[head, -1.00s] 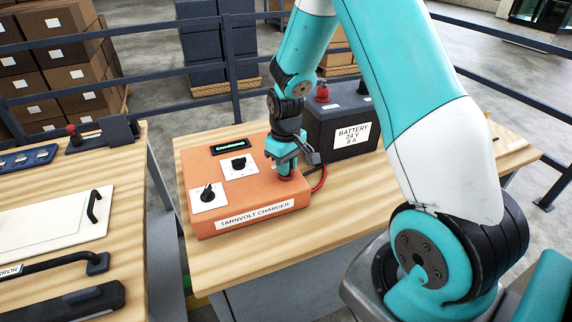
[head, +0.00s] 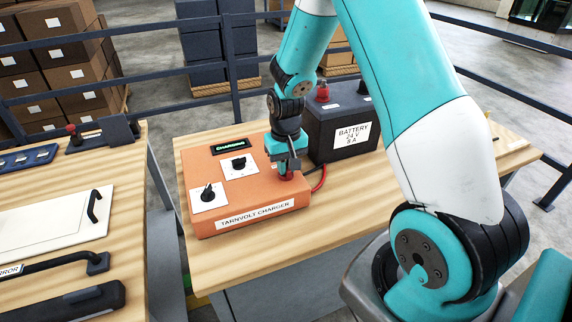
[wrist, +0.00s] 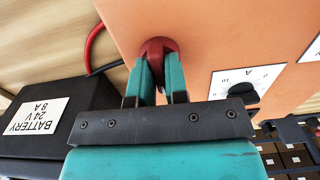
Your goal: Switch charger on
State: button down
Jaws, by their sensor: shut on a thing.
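The orange charger (head: 240,215) labelled "TARNVOLT CHARGER" sits on the wooden bench. Its small dark display (head: 229,146) is lit with green text that reads like "CHARGING". It has two black knobs on white dials, a front left knob (head: 208,193) and a second knob (head: 239,164) behind it. A red knob (wrist: 157,47) is at the charger's right side. My gripper (wrist: 160,75) is shut on this red knob, with a teal finger at each side of it. In the head view my gripper (head: 286,170) hides part of the red knob.
A dark battery (head: 342,125) labelled "BATTERY 24 V 8 A" stands right behind the charger, with a red terminal on top. A red cable (head: 320,179) runs between them. A second bench (head: 130,200) with handles and panels is at left. Dark railings (head: 237,95) stand behind.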

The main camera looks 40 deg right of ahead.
jog(key=shift+w+d+r, duration=0.1)
jog(key=shift+w, duration=0.05)
jog(key=c, duration=1.1)
grip_release()
jog(key=shift+c, duration=0.2)
notch_tip(320, 180, up, 17)
jog(key=b, duration=0.1)
jog(key=shift+r+b, duration=0.15)
jog(key=shift+b, duration=0.25)
